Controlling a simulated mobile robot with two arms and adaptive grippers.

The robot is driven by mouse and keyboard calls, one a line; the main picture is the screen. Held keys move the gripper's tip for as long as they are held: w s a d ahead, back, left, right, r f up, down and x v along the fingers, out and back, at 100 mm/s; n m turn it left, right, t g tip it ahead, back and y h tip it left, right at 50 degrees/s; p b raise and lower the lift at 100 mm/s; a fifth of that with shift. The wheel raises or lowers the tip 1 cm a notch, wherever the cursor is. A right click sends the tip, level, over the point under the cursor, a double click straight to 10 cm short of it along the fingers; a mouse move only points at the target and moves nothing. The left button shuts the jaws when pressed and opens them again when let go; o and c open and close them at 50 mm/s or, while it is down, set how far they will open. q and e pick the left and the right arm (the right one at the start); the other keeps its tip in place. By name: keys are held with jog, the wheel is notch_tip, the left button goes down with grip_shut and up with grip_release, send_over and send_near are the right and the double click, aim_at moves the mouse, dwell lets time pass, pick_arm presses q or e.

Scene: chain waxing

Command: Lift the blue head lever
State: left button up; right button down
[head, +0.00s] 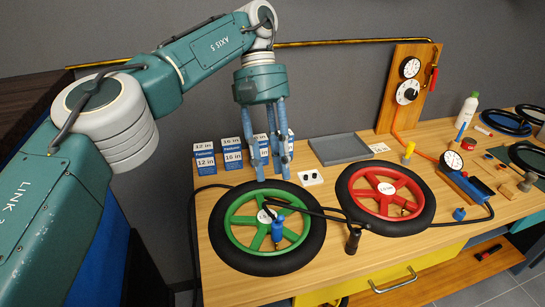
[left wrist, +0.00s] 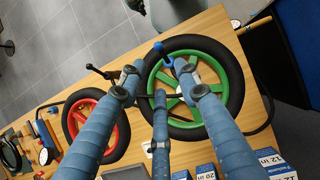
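The blue head lever (head: 277,229) sits over the green wheel (head: 230,238), by its hub, at the end of a black hose or tube. My right gripper is not in view.
A red wheel (head: 375,205) lies to the right, with a dark upright handle (head: 352,240) between the wheels. Blue-and-white size boxes (head: 205,160) and a grey tray (head: 339,149) stand behind. A gauge (head: 452,160) and a blue pump body (head: 466,187) lie at the right.

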pick_arm(q)
jog(key=shift+w+a+r, duration=0.1)
jog(key=shift+w+r, duration=0.15)
jog(key=shift+r, duration=0.3)
